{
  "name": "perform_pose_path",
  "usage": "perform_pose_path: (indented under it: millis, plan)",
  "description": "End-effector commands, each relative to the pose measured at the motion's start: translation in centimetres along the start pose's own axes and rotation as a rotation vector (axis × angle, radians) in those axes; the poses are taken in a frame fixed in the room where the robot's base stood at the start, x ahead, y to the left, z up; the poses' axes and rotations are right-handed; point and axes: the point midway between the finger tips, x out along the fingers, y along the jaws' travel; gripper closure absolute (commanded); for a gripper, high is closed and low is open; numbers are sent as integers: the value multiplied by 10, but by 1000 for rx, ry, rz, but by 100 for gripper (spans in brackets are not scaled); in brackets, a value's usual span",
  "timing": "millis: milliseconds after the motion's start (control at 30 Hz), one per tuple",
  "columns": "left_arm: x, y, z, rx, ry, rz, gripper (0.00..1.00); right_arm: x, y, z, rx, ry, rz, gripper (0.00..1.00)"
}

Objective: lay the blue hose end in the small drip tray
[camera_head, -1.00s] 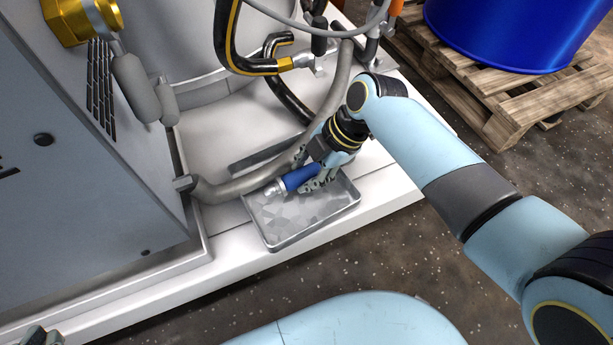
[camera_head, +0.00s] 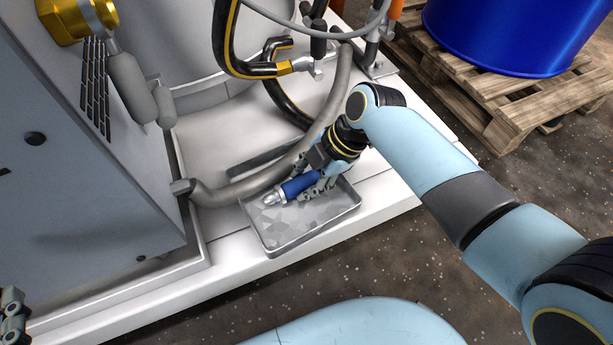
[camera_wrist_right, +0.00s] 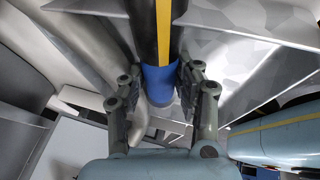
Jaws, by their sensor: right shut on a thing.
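The blue hose end (camera_head: 297,187) has a blue sleeve and a bright metal tip. In the head view it lies across the back part of the small drip tray (camera_head: 292,238), a shallow grey metal tray. Whether it touches the tray floor is unclear. My right gripper (camera_head: 314,187) is shut on the blue hose end. In the right wrist view its fingers (camera_wrist_right: 160,82) flank the blue sleeve (camera_wrist_right: 158,88), with black, yellow-striped hose beyond. My left gripper (camera_head: 13,316) shows only partly at the lower left edge, away from the tray; its opening is unclear.
A grey pipe (camera_head: 240,190) curves behind the tray. Black, yellow-striped hoses (camera_head: 226,45) hang above, near metal fittings. A grey cabinet (camera_head: 80,190) stands at left. A blue drum (camera_head: 500,30) rests on a wooden pallet (camera_head: 510,100) at back right. The tray's front part is clear.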

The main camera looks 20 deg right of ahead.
Motion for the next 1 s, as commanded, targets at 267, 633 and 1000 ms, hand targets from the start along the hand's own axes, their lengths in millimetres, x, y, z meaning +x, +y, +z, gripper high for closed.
perform_pose_path:
  millis: [267, 633, 1000]
  plan:
    - [4, 0, -7, 3, 33, 0, 100, 8, -7, 5, 1, -7, -8, 100]
    - [6, -1, -14, 4, 52, 0, 100, 9, -8, 6, 0, -10, -11, 59]
    - [-6, 0, 11, -5, -45, 0, 100, -4, -2, 0, -1, -7, -6, 59]
